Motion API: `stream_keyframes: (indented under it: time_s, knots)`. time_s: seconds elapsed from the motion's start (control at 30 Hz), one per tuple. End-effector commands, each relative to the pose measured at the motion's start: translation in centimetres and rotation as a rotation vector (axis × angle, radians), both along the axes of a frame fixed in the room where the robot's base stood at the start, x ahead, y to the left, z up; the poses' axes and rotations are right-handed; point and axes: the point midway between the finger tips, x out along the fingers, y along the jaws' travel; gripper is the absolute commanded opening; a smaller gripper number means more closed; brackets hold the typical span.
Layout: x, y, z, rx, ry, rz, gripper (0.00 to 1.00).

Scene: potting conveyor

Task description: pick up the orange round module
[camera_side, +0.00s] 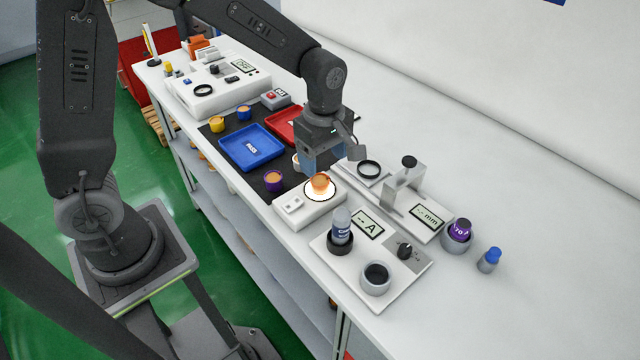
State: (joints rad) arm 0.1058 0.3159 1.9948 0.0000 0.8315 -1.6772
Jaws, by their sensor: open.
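An orange round module (320,183) sits on the bright lit disc of a small white station (312,210) near the front of the bench. My gripper (334,160) is open above and just behind it, apart from the module as far as this view shows. Its body hides part of the dark mat and a pale round part behind it. A purple round module with an orange top (274,180) stands left of the white station on the dark mat.
A blue tray (232,150) and a red tray (283,121) lie on the mat, with yellow (217,124) and blue (244,113) round modules behind. Measuring stations and bottles crowd the right front. The back right of the bench is clear.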

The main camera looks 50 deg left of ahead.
Motion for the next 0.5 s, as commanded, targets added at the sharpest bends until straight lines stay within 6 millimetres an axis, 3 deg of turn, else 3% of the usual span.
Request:
stream_keyframes:
  time_s: [0.1, 0.27, 0.5]
  knots:
    - [-0.1, 0.0, -1.5, 0.000, 0.003, 0.000, 0.70]
    - [-0.1, 0.1, -2.4, 0.000, 0.001, 0.000, 0.70]
    - [-0.3, 0.9, -5.7, 0.000, 0.004, -0.001, 0.70]
